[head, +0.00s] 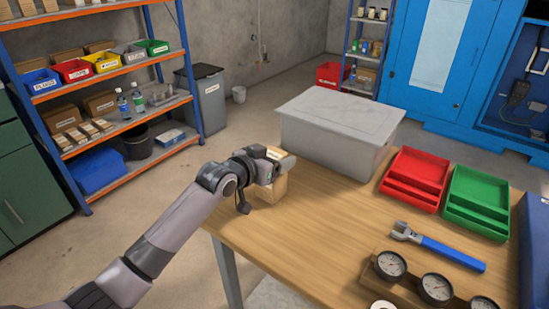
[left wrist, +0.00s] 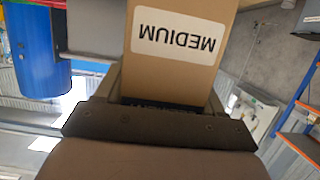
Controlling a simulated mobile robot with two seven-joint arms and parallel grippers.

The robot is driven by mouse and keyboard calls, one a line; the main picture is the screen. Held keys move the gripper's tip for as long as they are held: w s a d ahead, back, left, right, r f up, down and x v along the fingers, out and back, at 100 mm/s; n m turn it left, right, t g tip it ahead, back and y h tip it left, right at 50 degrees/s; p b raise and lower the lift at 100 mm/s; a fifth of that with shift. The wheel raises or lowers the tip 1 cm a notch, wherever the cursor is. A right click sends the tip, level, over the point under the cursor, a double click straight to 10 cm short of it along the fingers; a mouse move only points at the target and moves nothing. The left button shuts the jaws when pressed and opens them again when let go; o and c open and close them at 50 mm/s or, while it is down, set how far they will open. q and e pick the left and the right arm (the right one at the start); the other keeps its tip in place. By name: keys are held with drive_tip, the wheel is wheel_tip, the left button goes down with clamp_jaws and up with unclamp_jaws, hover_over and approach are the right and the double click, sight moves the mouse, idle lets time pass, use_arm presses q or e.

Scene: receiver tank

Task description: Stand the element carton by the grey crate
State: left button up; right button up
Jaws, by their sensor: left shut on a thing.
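The element carton (head: 268,191) is a small brown box at the table's left end, left of and in front of the grey crate (head: 330,145). A white label reading MEDIUM shows upside down on the carton in the left wrist view (left wrist: 172,75). My left gripper (head: 274,168) is shut on the carton and hides part of it. The carton looks upright, apart from the crate. I cannot tell whether its base touches the wooden table (head: 310,225). The grey crate is closed and stands at the table's back. My right gripper is not in view.
A red tray (head: 415,178) and a green tray (head: 478,200) lie right of the crate. A blue-handled wrench (head: 440,248) and several gauges (head: 436,288) lie nearer the front right. The table's middle is clear. A shelf (head: 110,75) stands at the left.

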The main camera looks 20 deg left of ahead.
use_arm(q)
drive_tip(key=shift+f, duration=0.1)
drive_tip(key=o, duration=1.3)
drive_tip(key=v, duration=1.2)
drive_tip(key=shift+r+p, duration=0.25)
drive_tip(key=shift+p, duration=0.1)
drive_tip(key=shift+s+f, duration=0.1)
